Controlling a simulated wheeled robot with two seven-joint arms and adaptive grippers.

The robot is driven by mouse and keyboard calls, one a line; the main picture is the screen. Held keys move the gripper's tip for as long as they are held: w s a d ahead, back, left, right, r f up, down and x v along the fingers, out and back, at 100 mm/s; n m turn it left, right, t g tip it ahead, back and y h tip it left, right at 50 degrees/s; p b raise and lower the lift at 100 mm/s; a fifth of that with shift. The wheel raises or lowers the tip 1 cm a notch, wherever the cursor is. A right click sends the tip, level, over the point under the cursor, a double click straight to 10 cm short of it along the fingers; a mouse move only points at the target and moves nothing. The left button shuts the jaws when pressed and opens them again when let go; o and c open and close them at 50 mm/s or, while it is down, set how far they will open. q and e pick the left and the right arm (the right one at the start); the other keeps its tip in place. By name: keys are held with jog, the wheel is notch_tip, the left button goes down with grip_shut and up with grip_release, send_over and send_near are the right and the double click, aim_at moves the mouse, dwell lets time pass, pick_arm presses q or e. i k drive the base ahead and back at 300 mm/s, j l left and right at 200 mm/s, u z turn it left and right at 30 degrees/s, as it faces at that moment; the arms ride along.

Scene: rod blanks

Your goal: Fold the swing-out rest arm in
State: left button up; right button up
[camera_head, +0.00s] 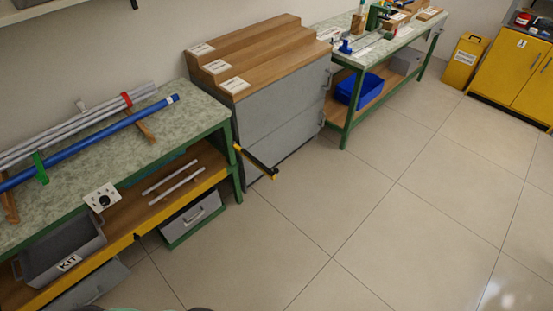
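The swing-out rest arm (258,162) is a thin black bar with yellow ends. It sticks out over the floor from near the right end of the left bench, in front of the grey drawer cabinet (283,110). Its yellow tip points toward the lower right. Its mount is small and hard to make out. Neither of my grippers is in view.
The left bench (205,105) carries grey rods and a blue rod (100,138) on holders. Its lower shelf holds a grey KIT bin (60,255) and two pale rods. A second bench (345,120) and yellow cabinet (515,65) stand farther back. The tiled floor (390,220) is clear.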

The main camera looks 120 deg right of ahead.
aim_at(271, 174)
jog(key=k+l+z, duration=0.1)
jog(key=k+z, duration=0.15)
jog(key=z, duration=0.2)
jog(key=k+l+z, duration=0.25)
jog(key=z, duration=0.2)
jog(key=k+l+z, duration=0.2)
jog(key=z, duration=0.2)
jog(key=k+l+z, duration=0.15)
jog(key=l+z, duration=0.3)
jog(key=k+l, duration=0.15)
jog(key=l, duration=0.3)
jog(key=k+l+z, duration=0.1)
jog(key=l, duration=0.3)
jog(key=k+l, duration=0.15)
jog(key=l, duration=0.3)
jog(key=k+l+z, duration=0.1)
jog(key=l, duration=0.3)
jog(key=k+l, duration=0.1)
jog(key=l, duration=0.35)
jog(key=z, duration=0.05)
